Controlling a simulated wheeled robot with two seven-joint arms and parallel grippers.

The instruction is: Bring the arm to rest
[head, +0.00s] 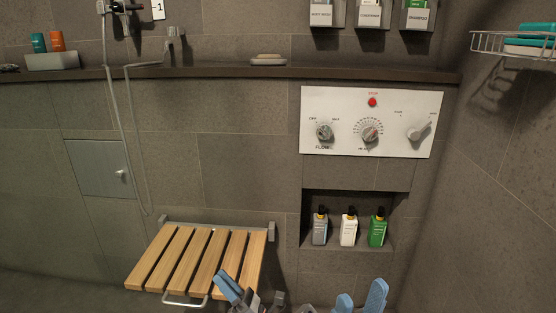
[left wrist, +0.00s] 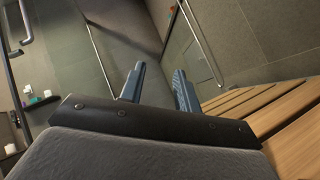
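My left gripper (head: 232,286) is at the bottom of the head view, in front of the right part of the slatted wooden seat (head: 190,262). In the left wrist view its two blue-grey fingers (left wrist: 159,74) stand apart with nothing between them, and the wooden slats (left wrist: 285,120) lie to their right. My right gripper (head: 361,293) is at the bottom edge of the head view, below the wall niche. Its two blue fingers are apart, with nothing seen between them. Most of both arms is out of the head view.
A control panel (head: 371,121) with knobs and a red button is on the wall. Several bottles stand in the niche (head: 311,198) below. A ledge (head: 215,72) crosses the wall. A shower hose (head: 121,130) hangs at left. A wire rack (head: 490,42) is at upper right.

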